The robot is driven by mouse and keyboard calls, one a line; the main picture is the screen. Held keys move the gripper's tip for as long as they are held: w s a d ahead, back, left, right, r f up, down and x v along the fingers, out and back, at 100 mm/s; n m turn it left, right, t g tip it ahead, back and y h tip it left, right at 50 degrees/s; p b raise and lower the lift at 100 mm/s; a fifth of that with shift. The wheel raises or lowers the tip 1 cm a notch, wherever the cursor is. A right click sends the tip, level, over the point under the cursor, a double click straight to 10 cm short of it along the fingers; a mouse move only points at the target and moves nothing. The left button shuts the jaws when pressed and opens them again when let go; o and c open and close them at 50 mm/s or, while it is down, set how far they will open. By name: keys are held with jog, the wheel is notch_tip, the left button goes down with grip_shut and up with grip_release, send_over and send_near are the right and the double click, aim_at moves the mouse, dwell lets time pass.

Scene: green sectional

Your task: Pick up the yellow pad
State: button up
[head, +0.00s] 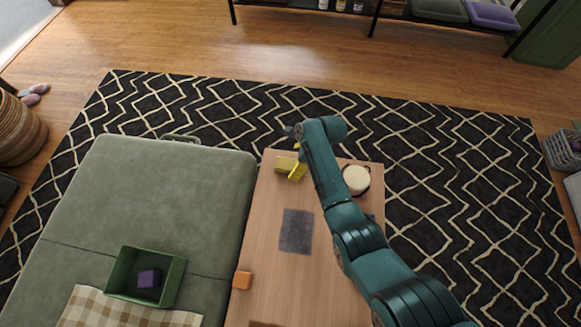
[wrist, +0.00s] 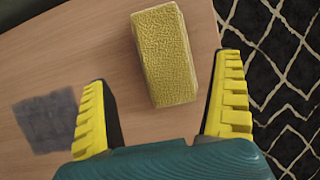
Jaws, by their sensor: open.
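The yellow pad (head: 285,164) lies at the far end of the wooden table, near its left edge. In the wrist view the pad (wrist: 165,55) is a textured yellow block, slightly tilted in the picture. My gripper (head: 296,170) is over the pad's right part in the head view and hides some of it. In the wrist view my gripper (wrist: 165,108) has its yellow ribbed fingers wide apart. The pad shows beyond and between the fingertips, and nothing is held. I cannot tell the exact height of the fingers above the pad.
A grey cloth square (head: 296,231) lies flat mid-table. A round cream-topped container (head: 356,179) stands right of my arm. A green box (head: 172,289) holding a purple cube (head: 149,279) rests on the green sofa (head: 150,200).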

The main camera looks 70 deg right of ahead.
aim_at(292, 164)
jog(key=b+x, duration=0.2)
jog(key=x, duration=0.1)
jog(key=b+x, duration=0.2)
jog(key=shift+d, duration=0.3)
jog(key=shift+r, duration=0.1)
jog(key=c, duration=1.2)
notch_tip(292, 164, up, 10)
jog(key=p, duration=0.7)
